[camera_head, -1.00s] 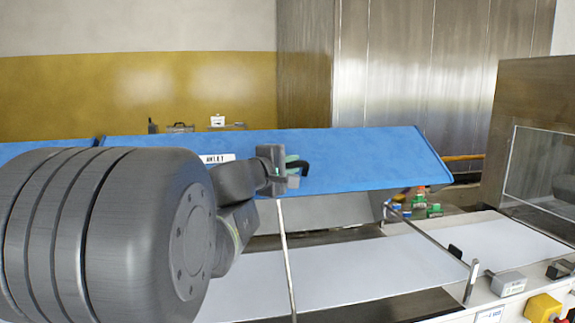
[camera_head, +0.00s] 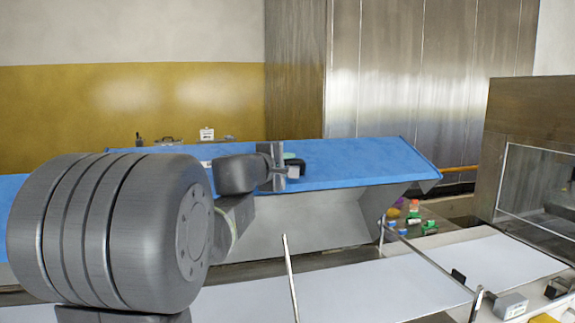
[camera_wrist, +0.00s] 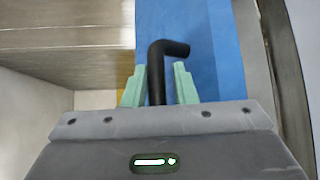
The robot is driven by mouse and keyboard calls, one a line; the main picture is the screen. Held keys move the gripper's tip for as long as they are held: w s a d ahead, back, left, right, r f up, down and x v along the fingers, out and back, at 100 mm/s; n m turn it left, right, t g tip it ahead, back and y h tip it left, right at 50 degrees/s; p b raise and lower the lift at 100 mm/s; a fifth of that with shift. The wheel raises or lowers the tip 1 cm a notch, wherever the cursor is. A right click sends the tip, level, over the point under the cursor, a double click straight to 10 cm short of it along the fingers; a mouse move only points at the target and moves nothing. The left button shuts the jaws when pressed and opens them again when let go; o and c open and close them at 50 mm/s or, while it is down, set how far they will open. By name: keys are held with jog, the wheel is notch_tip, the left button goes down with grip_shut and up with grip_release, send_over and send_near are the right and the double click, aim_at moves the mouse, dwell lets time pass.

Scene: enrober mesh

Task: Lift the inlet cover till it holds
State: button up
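The inlet cover is a blue sloping panel (camera_head: 350,162) at mid-picture in the head view; it stands raised over the inlet, with a grey panel below it. Its black handle (camera_wrist: 156,75) shows as a bent bar in the wrist view, with the blue cover (camera_wrist: 200,65) behind it. The cover's hinge is not clear.
White belts (camera_head: 370,292) lie below the cover, with a thin metal rod (camera_head: 290,275) rising beside them. Small colourful items (camera_head: 410,218) sit to the right of the cover. A metal housing with a window (camera_head: 535,150) stands at the far right.

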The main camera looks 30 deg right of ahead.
dwell(0.3)
jog(key=b+v, duration=0.3)
jog(key=v, duration=1.1)
jog(key=shift+d, duration=0.1)
jog(key=p+x, duration=0.3)
jog(key=x, duration=1)
jog(key=shift+w+d+f, duration=0.1)
jog(key=shift+w+d, duration=0.15)
jog(key=shift+d, duration=0.05)
jog(key=shift+s+f, duration=0.1)
